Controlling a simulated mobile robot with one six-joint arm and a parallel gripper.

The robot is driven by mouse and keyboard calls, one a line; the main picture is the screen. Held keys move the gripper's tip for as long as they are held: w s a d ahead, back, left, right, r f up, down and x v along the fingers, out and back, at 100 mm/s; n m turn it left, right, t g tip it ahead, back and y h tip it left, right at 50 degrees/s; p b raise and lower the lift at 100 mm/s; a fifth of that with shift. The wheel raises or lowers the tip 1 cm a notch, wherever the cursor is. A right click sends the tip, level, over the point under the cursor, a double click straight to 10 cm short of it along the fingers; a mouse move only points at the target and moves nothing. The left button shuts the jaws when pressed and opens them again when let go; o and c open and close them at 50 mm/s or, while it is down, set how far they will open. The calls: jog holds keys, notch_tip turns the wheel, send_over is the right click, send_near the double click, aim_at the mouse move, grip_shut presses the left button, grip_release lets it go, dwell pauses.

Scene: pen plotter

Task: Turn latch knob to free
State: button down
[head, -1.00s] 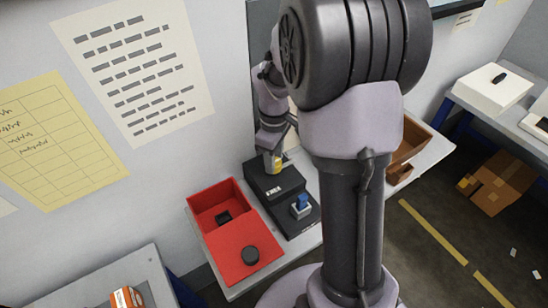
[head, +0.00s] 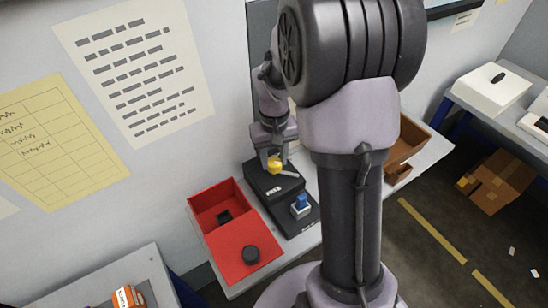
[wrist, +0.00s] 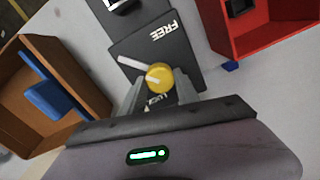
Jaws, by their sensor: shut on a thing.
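The yellow latch knob (wrist: 159,75) sits on a black plotter unit (wrist: 148,42) in the wrist view. It also shows in the head view (head: 274,167). My gripper (wrist: 158,88) is shut on the knob, with one grey finger on each side. It also shows in the head view (head: 272,160), reaching down from the back. A pale bar (wrist: 131,63) sticks out from beside the knob, to the left in the wrist view. The FREE label (wrist: 166,30) is readable beyond the knob; a second label, seemingly LOCK, is partly hidden between the fingers.
A red tray (head: 216,236) stands left of the unit with a dark round piece (head: 250,255) on it. A blue part (head: 301,201) sits at the unit's front. A brown wooden box (wrist: 47,69) with a blue piece (wrist: 45,98) lies on the wrist view's left.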

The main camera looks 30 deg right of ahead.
aim_at(275, 162)
jog(key=m, duration=0.4)
jog(key=shift+m+b, duration=0.45)
jog(key=shift+m, duration=1.55)
jog(key=c, duration=0.9)
grip_release()
notch_tip(275, 162, up, 17)
jog(key=p, duration=0.6)
jog(key=shift+r, duration=0.2)
